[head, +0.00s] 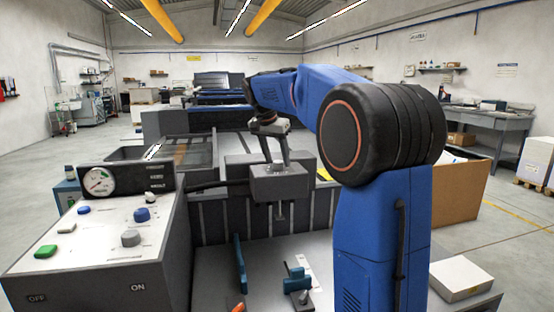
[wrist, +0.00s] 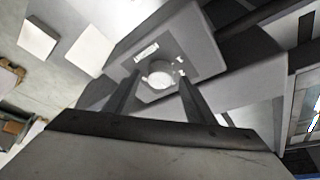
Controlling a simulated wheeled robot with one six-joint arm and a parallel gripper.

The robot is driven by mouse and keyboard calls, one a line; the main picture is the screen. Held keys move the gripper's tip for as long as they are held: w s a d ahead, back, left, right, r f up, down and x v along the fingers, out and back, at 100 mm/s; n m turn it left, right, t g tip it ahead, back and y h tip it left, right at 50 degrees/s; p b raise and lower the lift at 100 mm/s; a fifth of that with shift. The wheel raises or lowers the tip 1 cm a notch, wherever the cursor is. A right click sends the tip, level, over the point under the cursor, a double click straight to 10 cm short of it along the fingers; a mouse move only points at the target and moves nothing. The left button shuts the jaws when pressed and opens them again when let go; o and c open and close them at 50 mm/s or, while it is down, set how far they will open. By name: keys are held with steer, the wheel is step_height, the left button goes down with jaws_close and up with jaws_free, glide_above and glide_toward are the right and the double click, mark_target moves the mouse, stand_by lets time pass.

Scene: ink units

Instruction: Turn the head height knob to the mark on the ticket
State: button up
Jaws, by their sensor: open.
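In the wrist view a pale round knob (wrist: 159,77) sits on a grey plate with small white markings, on top of a grey block. I take it to be the head height knob. My gripper (wrist: 158,92) is open, with one finger on either side of the knob; I cannot tell whether they touch it. In the head view my gripper (head: 276,160) points down at the top of the grey head block (head: 280,186), and the knob is hidden there. A white slip (head: 308,270) lies on the bed by a teal clamp; I cannot tell whether it is the ticket.
A control box (head: 95,240) with a dial gauge (head: 99,181), coloured buttons and grey knobs stands at left. A teal upright bar (head: 239,263) stands on the bed. A cardboard box (head: 462,190) and a white block (head: 461,278) are at right.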

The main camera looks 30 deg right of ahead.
steer(key=shift+d+f, duration=0.1)
steer(key=shift+f, duration=0.1)
steer(key=c, duration=1)
steer(key=shift+c, duration=0.2)
steer(key=shift+n, duration=0.3)
steer(key=n+t+y, duration=0.1)
steer(key=n, duration=0.3)
steer(key=shift+s+d, duration=0.1)
steer(key=shift+d, duration=0.05)
steer(key=shift+n+t+y, duration=0.5)
steer(key=shift+n+y, duration=0.2)
steer(key=shift+n, duration=1.3)
